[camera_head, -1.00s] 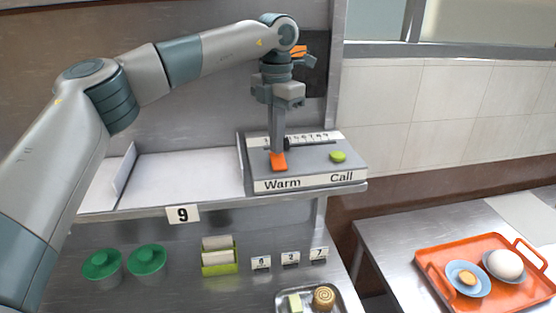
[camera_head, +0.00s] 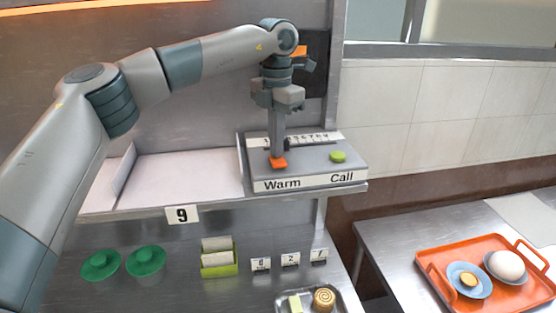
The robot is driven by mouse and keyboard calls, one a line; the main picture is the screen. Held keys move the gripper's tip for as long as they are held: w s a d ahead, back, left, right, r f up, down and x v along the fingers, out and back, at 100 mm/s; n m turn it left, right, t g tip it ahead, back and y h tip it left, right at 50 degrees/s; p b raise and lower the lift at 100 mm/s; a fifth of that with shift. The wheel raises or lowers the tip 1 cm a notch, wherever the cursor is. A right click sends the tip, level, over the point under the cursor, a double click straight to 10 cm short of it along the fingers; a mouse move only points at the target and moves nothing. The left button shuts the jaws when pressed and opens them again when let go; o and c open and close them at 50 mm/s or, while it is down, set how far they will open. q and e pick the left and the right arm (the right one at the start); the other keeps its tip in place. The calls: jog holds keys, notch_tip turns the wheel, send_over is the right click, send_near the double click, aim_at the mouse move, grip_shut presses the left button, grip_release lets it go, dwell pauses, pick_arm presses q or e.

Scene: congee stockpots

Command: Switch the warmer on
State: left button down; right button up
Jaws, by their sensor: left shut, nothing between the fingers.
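The control box (camera_head: 308,172) stands on the right end of the steel shelf, with the labels "Warm" and "Call" on its front. The orange warm switch (camera_head: 279,163) is on its top at the left, above "Warm". The green call button (camera_head: 338,156) is at the right. My left gripper (camera_head: 278,153) points straight down with its fingers shut and empty. Its tips are at the orange switch and hide its back part; they appear to touch it. A glowing orange strip (camera_head: 120,9) shows at the top left. My right gripper is not in view.
The shelf (camera_head: 190,172) left of the box is bare, with a "9" tag (camera_head: 182,214) on its edge. Below are green lids (camera_head: 146,261), number cards (camera_head: 290,260) and a small tray. An orange tray (camera_head: 432,284) with bowls is at the right.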

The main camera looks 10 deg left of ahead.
pick_arm(q)
notch_tip(320, 180, up, 7)
jog(key=p, duration=0.4)
dwell(0.5)
jog(key=shift+s+f, duration=0.1)
dwell(0.4)
